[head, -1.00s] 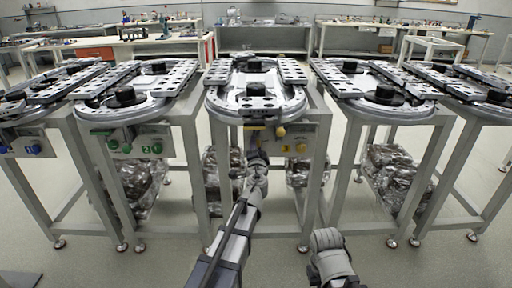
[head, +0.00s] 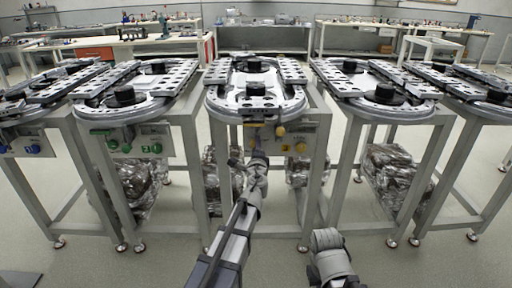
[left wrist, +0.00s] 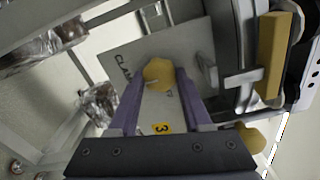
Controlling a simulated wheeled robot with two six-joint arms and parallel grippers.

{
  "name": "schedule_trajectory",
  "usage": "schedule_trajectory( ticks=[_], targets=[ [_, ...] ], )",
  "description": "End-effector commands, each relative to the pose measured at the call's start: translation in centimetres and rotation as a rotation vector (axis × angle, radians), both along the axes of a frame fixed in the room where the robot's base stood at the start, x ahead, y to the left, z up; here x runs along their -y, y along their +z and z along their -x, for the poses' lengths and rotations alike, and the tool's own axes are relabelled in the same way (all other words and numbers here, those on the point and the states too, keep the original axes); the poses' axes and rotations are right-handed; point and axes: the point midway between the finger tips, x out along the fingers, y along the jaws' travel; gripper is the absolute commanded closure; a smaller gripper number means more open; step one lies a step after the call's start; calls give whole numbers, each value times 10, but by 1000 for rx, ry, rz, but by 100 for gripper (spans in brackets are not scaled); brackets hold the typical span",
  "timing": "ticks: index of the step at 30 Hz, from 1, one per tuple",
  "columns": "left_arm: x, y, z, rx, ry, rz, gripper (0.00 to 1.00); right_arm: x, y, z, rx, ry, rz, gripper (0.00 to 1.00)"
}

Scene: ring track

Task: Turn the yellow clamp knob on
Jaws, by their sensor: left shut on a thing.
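The yellow clamp knob (left wrist: 158,73) sits on a grey panel (left wrist: 196,38) marked with a partly covered word that starts "CLAM". My left gripper (left wrist: 160,85) is shut on this knob, one purple finger on each side. In the head view my left gripper (head: 255,143) is at the left part of the panel (head: 312,136) under the middle track and largely hides the knob there. A second yellow knob (head: 280,131) is to its right; it also shows in the left wrist view (left wrist: 250,137). My right gripper's fingers are not visible.
A yellow label "3" (left wrist: 163,127) is on the panel. A metal lever (left wrist: 207,72) and a yellow block (left wrist: 272,55) are close to the gripper. Stands with ring tracks flank the middle one, and wrapped bundles (head: 392,172) lie below.

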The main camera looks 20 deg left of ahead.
Motion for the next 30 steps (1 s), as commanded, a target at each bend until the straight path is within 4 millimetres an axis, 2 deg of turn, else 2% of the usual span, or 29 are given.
schedule_trajectory(
  ticks=[15,16,23,30],
  targets=[
    [1,0,1,-5,-2,-14,100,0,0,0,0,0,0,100],
    [1,0,1,-5,-2,-14,48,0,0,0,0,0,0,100],
    [0,0,1,-4,-1,-13,22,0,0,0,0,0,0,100],
    [0,0,0,-4,0,-12,21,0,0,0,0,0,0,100]
  ],
)
